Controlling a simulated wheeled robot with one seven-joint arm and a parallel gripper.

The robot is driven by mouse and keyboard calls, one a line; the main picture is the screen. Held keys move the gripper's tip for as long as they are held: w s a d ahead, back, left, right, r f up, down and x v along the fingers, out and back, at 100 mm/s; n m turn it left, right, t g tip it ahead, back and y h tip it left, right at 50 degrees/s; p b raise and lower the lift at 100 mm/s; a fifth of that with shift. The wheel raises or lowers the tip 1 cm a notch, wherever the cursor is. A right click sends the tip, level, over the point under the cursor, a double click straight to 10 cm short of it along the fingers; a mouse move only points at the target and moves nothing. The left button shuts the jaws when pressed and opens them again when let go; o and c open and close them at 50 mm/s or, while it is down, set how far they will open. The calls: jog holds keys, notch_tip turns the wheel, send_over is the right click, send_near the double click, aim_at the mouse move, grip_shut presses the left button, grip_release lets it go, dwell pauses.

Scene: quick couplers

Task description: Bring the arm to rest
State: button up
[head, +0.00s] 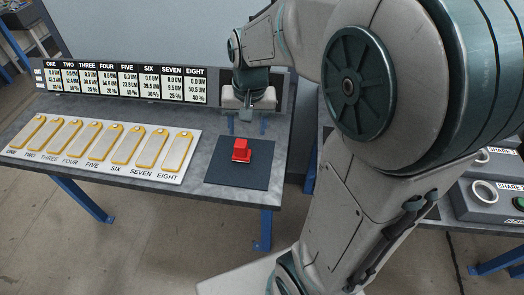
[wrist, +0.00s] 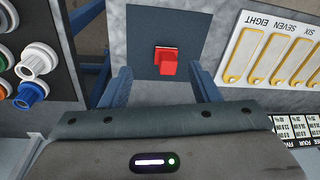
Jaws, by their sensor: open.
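My arm reaches over the bench in the head view. My gripper (head: 247,126) points down above the back part of the bench, behind the dark mat. Its two blue fingers are apart, with nothing between them. In the wrist view my gripper (wrist: 160,73) is also open. A red block-like piece (head: 241,150) sits on the dark square mat (head: 222,175), in front of the gripper and apart from it. The red piece also shows in the wrist view (wrist: 167,66), beyond the fingertips.
A board (head: 100,166) with yellow-edged tags marked ONE to EIGHT lies left of the mat. A display panel (head: 120,82) stands along the back. A second bench at the right holds a grey box (head: 487,201) with round ports. In the wrist view, coloured couplers (wrist: 32,62) show at the left.

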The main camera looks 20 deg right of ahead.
jog(key=s+r+n+t, duration=0.1)
jog(key=s+n+t, duration=0.1)
jog(key=s, duration=1)
jog(key=shift+a+r+n+h, duration=0.15)
jog(key=shift+r+n+h, duration=0.2)
jog(key=shift+n, duration=0.45)
